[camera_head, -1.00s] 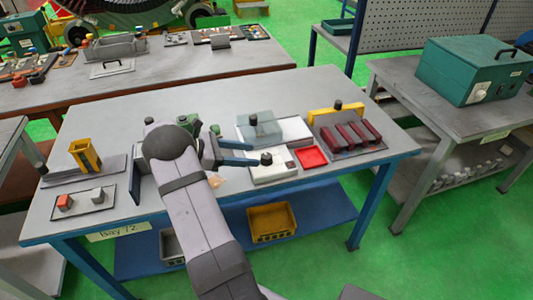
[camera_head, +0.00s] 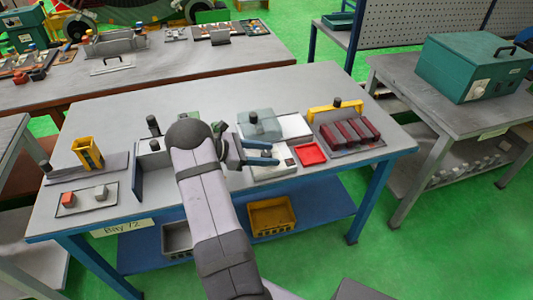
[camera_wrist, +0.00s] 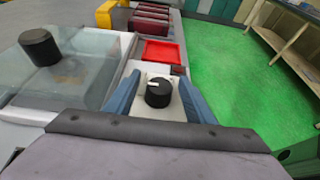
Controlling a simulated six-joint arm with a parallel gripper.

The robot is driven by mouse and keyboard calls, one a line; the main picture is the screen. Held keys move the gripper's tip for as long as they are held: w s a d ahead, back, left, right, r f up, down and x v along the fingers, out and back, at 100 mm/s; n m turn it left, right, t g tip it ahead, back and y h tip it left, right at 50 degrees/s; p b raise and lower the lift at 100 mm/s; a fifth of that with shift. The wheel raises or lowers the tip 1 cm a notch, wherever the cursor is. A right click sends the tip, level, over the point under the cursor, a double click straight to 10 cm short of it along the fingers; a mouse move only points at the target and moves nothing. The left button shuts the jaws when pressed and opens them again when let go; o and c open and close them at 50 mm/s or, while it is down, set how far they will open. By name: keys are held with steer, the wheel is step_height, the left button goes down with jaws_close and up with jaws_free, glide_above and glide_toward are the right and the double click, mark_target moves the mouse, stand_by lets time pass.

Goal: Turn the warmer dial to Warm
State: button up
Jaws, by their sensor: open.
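In the wrist view a round black dial (camera_wrist: 159,92) with a white pointer mark sits on a pale warmer panel (camera_wrist: 140,77). The pointer faces left. My gripper (camera_wrist: 158,88) is open, with one blue finger on each side of the dial. Whether the fingers touch it I cannot tell. In the head view my gripper (camera_head: 264,152) reaches right over the warmer's front, and its fingers hide most of the dial. A clear cover with a black knob (camera_head: 253,118) stands behind, on the warmer's left in the wrist view (camera_wrist: 65,75). No dial lettering is readable.
A red tray (camera_head: 311,154) lies just right of the warmer. A yellow holder (camera_head: 88,153) stands at the table's left. The table's back middle (camera_head: 200,95) is clear.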

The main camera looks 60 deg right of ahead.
mark_target(267, 153)
steer(key=c, duration=1.1)
steer(key=shift+o, duration=0.2)
steer(key=shift+w+d+f+m+g+y+b, duration=0.15)
steer(key=shift+m+g+y+b, duration=0.55)
steer(key=shift+b, duration=0.45)
steer(key=m+g+y+b, duration=0.1)
steer(key=m+y+b, duration=0.1)
steer(key=b, duration=0.1)
steer(key=shift+m, duration=0.3)
steer(key=shift+r+m+g+y, duration=0.25)
steer(key=shift+m+g+y, duration=0.05)
steer(key=shift+y, duration=0.1)
steer(key=o, duration=1.1)
steer(key=shift+c, duration=0.2)
steer(key=shift+r+b, duration=0.8)
steer(key=shift+r, duration=4.2)
